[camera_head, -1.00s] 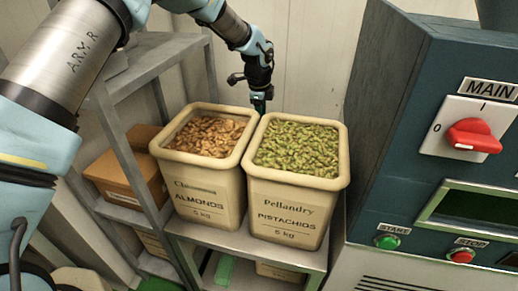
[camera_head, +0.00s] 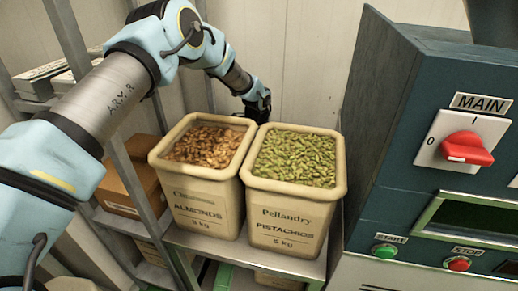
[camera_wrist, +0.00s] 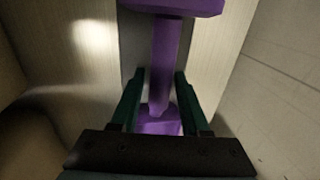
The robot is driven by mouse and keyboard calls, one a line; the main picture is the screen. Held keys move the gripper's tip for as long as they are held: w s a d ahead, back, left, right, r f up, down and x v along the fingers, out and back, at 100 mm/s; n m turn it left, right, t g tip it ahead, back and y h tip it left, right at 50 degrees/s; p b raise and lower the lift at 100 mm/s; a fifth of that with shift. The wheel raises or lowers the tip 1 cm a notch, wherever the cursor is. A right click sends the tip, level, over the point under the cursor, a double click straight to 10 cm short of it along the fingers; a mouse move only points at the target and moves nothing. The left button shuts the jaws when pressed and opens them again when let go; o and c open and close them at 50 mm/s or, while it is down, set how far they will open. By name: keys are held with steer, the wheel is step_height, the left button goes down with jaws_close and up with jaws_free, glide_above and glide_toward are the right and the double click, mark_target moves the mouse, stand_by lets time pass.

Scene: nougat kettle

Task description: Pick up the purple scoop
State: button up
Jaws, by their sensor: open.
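The purple scoop (camera_wrist: 166,58) shows only in the wrist view. Its narrow stem runs up the middle, with a wider purple part at the top edge and another low down, between the fingers. My gripper (camera_wrist: 159,74) is open, with one dark green finger on each side of the stem. I cannot tell whether either finger touches it. In the head view my gripper (camera_head: 259,108) is low behind the two bins, near the wall. Its fingertips and the scoop are hidden there.
The almonds bin (camera_head: 197,205) and pistachios bin (camera_head: 290,215) stand side by side on a metal shelf, in front of my gripper. A dark machine (camera_head: 400,130) with a red main switch (camera_head: 467,148) stands at right. A cardboard box (camera_head: 120,185) is on the rack at left.

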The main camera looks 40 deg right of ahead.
jaws_close()
stand_by(0.3)
steer(key=shift+r, duration=0.2)
step_height(320, 180, up, 23)
steer(key=p, duration=0.3)
stand_by(0.7)
steer(key=shift+f, duration=0.15)
